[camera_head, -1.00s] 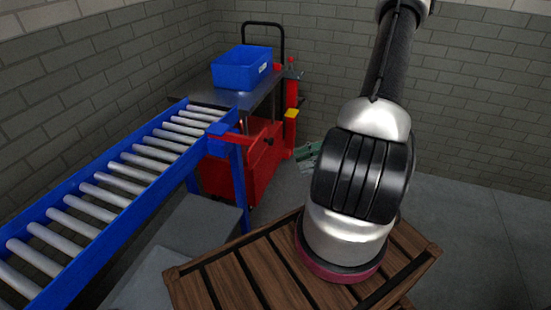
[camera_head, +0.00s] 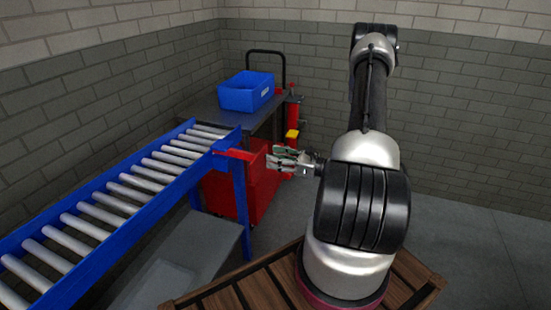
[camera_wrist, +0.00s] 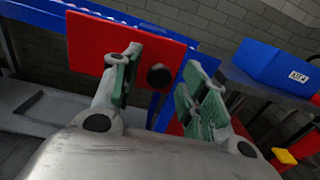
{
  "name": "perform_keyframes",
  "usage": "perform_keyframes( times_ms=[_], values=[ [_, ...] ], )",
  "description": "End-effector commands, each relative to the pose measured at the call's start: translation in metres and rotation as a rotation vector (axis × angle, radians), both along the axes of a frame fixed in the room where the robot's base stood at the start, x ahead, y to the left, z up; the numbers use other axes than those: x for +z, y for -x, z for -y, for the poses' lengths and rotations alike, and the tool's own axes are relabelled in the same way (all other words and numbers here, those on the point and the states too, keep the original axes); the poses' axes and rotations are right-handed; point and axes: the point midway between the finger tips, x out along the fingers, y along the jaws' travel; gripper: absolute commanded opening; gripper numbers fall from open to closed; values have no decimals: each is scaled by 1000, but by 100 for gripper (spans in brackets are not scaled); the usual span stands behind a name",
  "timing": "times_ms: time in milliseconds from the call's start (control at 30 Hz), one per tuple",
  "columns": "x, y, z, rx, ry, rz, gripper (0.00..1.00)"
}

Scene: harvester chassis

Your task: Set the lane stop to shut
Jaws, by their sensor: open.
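The lane stop is a flat red plate (camera_wrist: 105,46) with a round black knob (camera_wrist: 160,76) near its end. In the wrist view it stands against the blue conveyor frame. In the head view the red plate (camera_head: 236,154) sticks out to the right from the conveyor's far end, outside the rollers. My gripper (camera_head: 275,160) is beside the plate's outer end. In the wrist view my open gripper (camera_wrist: 161,64) has one green-padded finger on each side of the knob. The fingers look empty, and I cannot tell whether either touches the knob.
The blue roller conveyor (camera_head: 120,208) runs along the left. A red cart with a grey top (camera_head: 205,108) stands behind its end, carrying a blue bin (camera_head: 246,92). A wooden slatted platform (camera_head: 232,298) is at the front. Grey floor at right is clear.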

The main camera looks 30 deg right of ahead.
Motion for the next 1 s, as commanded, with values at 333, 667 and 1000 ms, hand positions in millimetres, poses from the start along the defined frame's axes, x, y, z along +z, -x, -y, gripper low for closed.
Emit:
perform_keyframes(
  times_ms=[333, 667, 1000],
  values=[
    [0, -4, -3, 0, 0, 0, 42],
    [0, -4, -3, 0, 0, 0, 0],
    [0, -42, -35, 6, 2, 0, 0]
  ],
)
